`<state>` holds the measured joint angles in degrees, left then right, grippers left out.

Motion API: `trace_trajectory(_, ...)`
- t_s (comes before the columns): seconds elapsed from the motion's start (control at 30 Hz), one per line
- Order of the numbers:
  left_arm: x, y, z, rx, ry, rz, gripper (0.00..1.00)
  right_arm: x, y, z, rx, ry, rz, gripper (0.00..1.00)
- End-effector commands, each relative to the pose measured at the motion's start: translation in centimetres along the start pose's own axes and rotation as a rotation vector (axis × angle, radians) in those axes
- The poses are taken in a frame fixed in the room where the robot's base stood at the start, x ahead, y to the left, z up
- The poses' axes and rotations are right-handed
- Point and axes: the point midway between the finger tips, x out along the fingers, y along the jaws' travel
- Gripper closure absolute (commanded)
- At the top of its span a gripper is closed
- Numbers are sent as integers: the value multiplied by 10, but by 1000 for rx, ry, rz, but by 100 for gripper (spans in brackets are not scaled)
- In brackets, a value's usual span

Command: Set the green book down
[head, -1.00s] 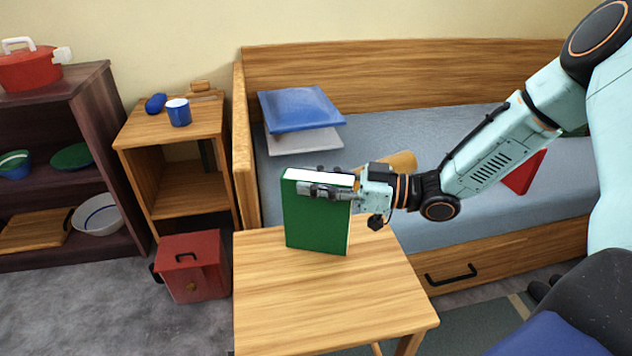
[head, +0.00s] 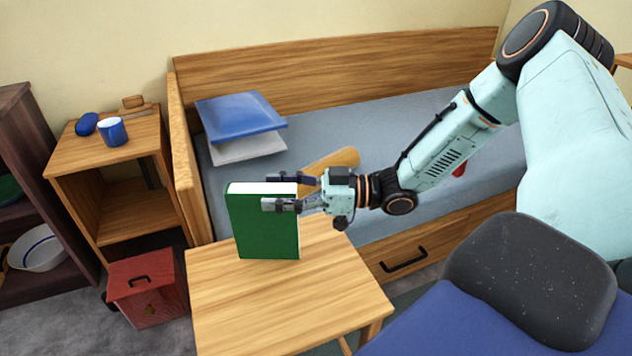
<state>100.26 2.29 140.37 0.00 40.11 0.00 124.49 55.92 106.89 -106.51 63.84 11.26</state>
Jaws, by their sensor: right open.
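The green book (head: 262,226) stands upright on the wooden table (head: 285,300), near its back edge, with its white page edges on top. My right gripper (head: 275,192) is at the book's upper right part. Its fingers are open, one in front of the cover and one behind the top edge. The book's lower edge appears to rest on the tabletop. My left gripper is not in view.
The front of the tabletop is clear. A bed with blue and grey pillows (head: 240,115) is behind the table. A red box (head: 146,288) stands on the floor to the left, below a nightstand (head: 105,150) with a blue mug (head: 113,131). A dark blue chair (head: 440,318) is at the lower right.

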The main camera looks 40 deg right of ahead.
Motion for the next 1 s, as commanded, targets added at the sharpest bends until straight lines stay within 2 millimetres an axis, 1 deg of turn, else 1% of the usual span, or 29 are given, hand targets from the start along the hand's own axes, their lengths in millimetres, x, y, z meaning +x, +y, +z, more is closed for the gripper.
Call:
trace_trajectory(0.03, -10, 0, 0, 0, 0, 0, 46, -9, 1, -4, 1, 1, 5, 46)
trace_trajectory(0.1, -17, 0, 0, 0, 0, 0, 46, -19, 0, -4, 1, -1, 4, 46)
trace_trajectory(0.3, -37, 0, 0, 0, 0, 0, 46, -48, 0, -4, 1, -1, 4, 46)
trace_trajectory(0.5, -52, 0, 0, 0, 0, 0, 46, -72, 0, -3, -1, -1, 2, 46)
trace_trajectory(0.7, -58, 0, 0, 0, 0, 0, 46, -84, 0, -1, -1, -1, 0, 46)
trace_trajectory(1.0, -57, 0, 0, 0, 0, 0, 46, -86, 0, 0, -1, -1, 0, 46)
